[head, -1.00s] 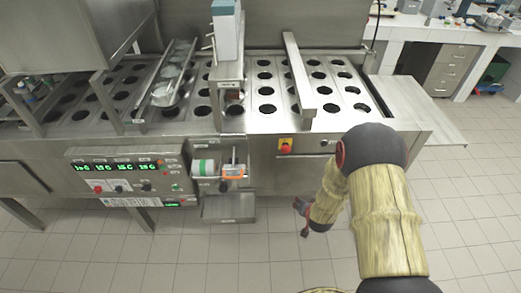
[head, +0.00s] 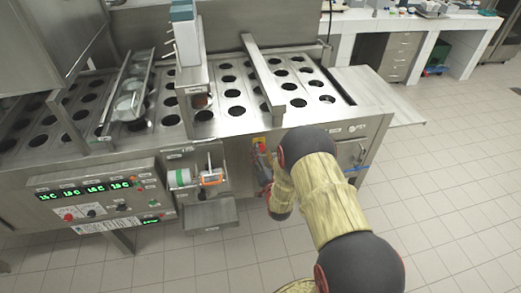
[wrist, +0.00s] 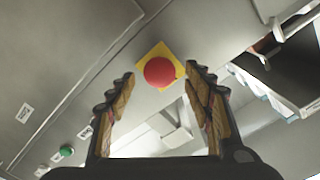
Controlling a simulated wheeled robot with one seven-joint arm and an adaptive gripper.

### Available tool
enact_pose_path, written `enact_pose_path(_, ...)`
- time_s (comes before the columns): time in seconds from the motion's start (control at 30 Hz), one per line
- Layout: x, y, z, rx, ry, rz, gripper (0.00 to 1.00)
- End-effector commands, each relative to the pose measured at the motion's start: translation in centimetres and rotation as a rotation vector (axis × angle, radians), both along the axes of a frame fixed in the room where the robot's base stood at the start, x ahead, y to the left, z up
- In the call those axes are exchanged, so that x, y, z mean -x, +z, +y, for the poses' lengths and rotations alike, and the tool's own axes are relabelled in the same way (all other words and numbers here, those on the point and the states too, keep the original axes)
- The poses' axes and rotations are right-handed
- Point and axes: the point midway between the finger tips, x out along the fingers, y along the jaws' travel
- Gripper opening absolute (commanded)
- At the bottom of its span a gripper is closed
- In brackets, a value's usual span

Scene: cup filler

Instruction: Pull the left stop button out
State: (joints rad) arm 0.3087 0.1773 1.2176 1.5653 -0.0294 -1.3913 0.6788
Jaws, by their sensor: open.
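A round red stop button on a yellow square plate (wrist: 160,72) faces me in the wrist view, mounted on the machine's steel front. In the head view this stop button (head: 261,147) is on the front panel, left of my arm's dark joint and partly hidden. My gripper (wrist: 161,75) is open, with one finger on each side of the button in the picture. The fingertips appear close to the panel, but I cannot tell whether they touch the button. In the head view my gripper (head: 262,167) is just below the button and partly hidden by my arm.
A control panel (head: 105,198) with green displays and a red button (head: 68,217) is at the left. A small steel shelf (head: 210,213) juts out left of my gripper, below a dispenser with an orange part (head: 211,180). The tiled floor (head: 450,200) at right is clear.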

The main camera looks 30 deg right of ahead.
Motion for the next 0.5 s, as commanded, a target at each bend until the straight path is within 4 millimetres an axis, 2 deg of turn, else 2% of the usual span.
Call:
enact_pose_path(0.2,-2.4,-0.1,-0.7,0.0,0.0,0.001,0.51)
enact_pose_path(0.5,-3.0,0.0,-0.8,0.001,0.0,0.002,0.51)
